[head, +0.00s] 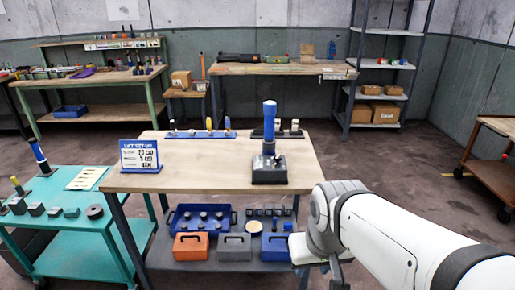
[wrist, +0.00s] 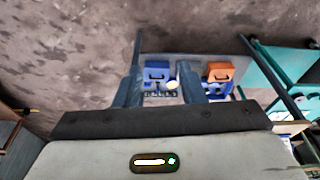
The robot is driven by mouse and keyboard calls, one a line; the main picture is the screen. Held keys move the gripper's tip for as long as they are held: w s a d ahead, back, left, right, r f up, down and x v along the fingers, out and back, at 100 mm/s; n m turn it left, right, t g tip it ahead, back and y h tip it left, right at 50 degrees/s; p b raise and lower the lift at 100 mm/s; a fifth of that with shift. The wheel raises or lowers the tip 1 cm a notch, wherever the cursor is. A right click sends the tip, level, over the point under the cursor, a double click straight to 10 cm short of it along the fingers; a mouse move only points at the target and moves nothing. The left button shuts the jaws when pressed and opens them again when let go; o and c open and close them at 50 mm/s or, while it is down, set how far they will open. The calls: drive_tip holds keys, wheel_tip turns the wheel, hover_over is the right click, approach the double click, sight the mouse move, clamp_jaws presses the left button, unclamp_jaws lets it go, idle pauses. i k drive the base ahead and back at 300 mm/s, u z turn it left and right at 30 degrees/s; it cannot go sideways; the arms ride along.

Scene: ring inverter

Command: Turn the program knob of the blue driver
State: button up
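The blue driver (head: 269,118) stands upright on a dark grey block (head: 269,170) on the right part of the wooden table. Its program knob is too small to make out. My gripper (wrist: 160,72) shows in the wrist view with its two dark fingers apart and nothing seen between them. Beyond the fingers is the lower shelf with its boxes; the driver is not visible there. In the head view my arm comes in from the lower right, in front of the table's right side and clear of the driver. The gripper's fingers are not clear there.
The wooden table (head: 200,178) is bare at its middle and front. A sign (head: 139,155) stands at its left, and a blue rack (head: 200,135) of tools at the back. Below are an orange box (head: 191,246) and other boxes. A teal cart (head: 85,232) stands left.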

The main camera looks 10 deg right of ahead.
sight(278, 158)
drive_tip(key=u, duration=0.15)
drive_tip(key=i, duration=1.05)
drive_tip(key=u, duration=0.2)
